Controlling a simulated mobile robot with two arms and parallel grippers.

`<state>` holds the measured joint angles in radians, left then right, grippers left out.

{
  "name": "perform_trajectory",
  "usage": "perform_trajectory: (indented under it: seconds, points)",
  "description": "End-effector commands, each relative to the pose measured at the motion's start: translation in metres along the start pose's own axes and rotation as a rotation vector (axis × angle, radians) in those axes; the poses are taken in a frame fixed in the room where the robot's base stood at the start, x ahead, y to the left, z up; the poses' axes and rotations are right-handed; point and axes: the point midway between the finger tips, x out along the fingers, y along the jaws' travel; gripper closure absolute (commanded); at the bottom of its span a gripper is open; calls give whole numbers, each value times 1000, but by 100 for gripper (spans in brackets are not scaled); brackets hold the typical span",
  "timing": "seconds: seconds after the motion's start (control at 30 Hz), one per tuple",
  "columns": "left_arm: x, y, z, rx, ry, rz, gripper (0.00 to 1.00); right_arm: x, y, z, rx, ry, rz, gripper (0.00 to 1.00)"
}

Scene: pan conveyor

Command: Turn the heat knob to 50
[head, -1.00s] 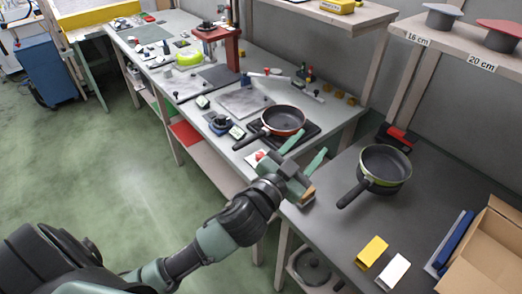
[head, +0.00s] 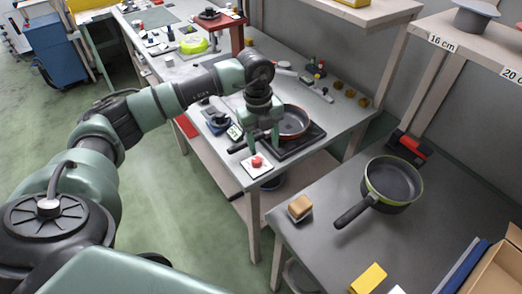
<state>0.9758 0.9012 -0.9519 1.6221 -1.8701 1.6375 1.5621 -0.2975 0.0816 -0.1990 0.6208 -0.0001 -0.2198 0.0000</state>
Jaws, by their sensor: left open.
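A dark blue, round knob-like unit (head: 218,122) sits on the bench left of the cooking plate; I take it as the heat knob. A small pale display (head: 235,132) stands beside it; its reading is too small to tell. My left gripper (head: 262,145) points down with its green fingers apart, empty, right of the knob and display. It is over the front left of the black cooking plate (head: 302,145) and hides part of it. A red-brown pan (head: 295,122) sits on the plate, its handle reaching left behind the fingers. My right gripper is not in view.
A red button on a white plate (head: 250,171) is at the bench corner, close below the gripper. A dark pan with a green rim (head: 376,198) and a tan-topped block (head: 299,207) are on the right table. A gap separates the two tables.

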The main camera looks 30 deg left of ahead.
Motion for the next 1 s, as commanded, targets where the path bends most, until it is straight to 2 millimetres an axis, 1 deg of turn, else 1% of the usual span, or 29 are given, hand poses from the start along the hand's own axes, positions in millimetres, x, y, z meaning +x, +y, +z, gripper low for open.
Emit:
perform_trajectory:
  seconds: [0.03,0.1,0.17,0.27,0.5,0.63,0.8,1.0]
  points:
    - [-5,8,12,-28,-32,32,50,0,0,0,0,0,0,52]
    - [-6,15,19,-50,-52,58,50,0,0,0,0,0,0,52]
    - [-3,17,21,-55,-58,66,50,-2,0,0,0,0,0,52]
    - [9,18,21,-54,-55,67,50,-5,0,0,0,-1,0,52]
    - [48,20,22,-51,-53,65,50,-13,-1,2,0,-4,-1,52]
    - [62,21,23,-51,-53,64,50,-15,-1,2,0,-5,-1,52]
    - [70,20,23,-50,-54,61,50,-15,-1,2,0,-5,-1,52]
    - [70,20,23,-49,-54,61,50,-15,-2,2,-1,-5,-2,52]
